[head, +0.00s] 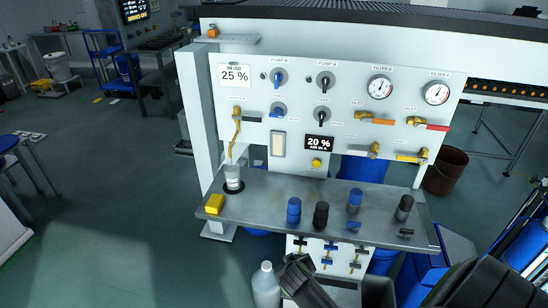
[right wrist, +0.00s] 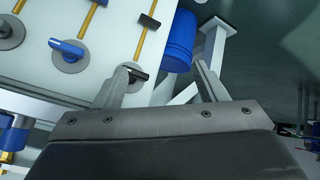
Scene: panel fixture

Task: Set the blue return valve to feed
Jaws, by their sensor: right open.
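A blue lever valve (head: 326,266) sits in the lower row of the small white panel (head: 344,262) under the shelf. It also shows in the right wrist view (right wrist: 68,50), on a round grey plate, its lever lying across the brass pipe. Above it is a blue handle (head: 331,246). I cannot read labels to tell which is the return valve. My right gripper (right wrist: 166,70) is open and empty. Its left finger is by the lower black-handled valve (right wrist: 139,73), apart from the blue lever; contact with the black valve is unclear. My left gripper is not clearly in view.
A white bottle (head: 265,286) stands left of the small panel. A blue drum (head: 383,262) stands to its right. A white leg (right wrist: 212,45) shows in the right wrist view.

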